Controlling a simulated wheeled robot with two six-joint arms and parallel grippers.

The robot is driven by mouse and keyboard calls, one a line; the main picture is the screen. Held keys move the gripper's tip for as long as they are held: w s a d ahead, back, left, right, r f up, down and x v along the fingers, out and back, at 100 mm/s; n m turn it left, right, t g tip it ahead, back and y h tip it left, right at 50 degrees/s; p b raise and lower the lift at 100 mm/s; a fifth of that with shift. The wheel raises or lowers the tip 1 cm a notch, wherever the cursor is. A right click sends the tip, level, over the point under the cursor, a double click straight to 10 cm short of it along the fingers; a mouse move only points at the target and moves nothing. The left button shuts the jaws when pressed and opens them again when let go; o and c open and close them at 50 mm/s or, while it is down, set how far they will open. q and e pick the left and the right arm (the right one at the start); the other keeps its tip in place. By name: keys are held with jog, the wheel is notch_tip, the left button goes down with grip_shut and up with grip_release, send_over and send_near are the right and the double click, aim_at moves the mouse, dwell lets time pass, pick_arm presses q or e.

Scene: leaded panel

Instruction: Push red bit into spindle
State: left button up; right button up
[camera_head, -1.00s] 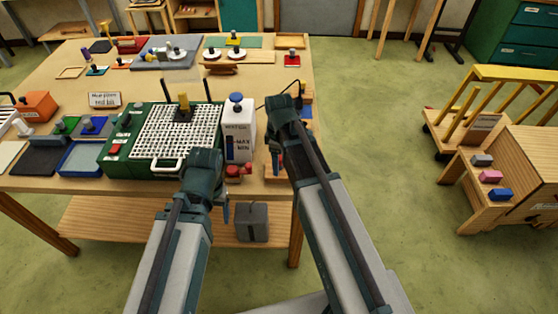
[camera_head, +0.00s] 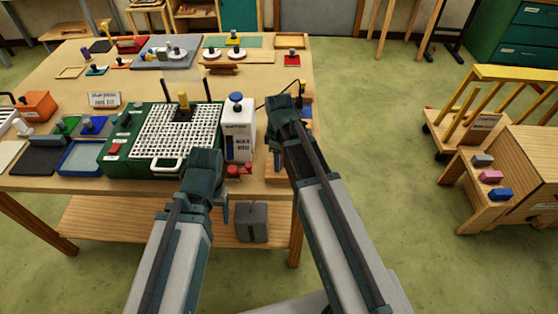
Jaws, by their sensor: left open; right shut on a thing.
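My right gripper (camera_head: 275,150) points down at the right front of the table, beside the white bottle. It is shut on the red bit, which its fingers and arm hide in this view. The spindle is not clearly visible; a small machine with yellow-orange and blue parts (camera_head: 306,93) shows partly behind my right arm. My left gripper (camera_head: 225,211) is open and empty, low at the table's front edge, in front of the green box. Small red pieces (camera_head: 236,171) lie on the table between the two grippers.
The green box with a white grid top (camera_head: 118,163) stands left of the white bottle with a blue cap (camera_head: 238,128). Trays and small parts fill the left and back of the wooden table (camera_head: 275,80). A grey block (camera_head: 252,222) sits on the lower shelf.

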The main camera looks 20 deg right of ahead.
grip_shut()
jog(key=shift+r+p, duration=0.95)
jog(key=shift+p, duration=0.05)
dwell(0.8)
jog(key=shift+r+p, duration=0.7)
jog(key=shift+r, duration=0.05)
jog(key=shift+o, duration=1.3)
grip_release()
grip_shut()
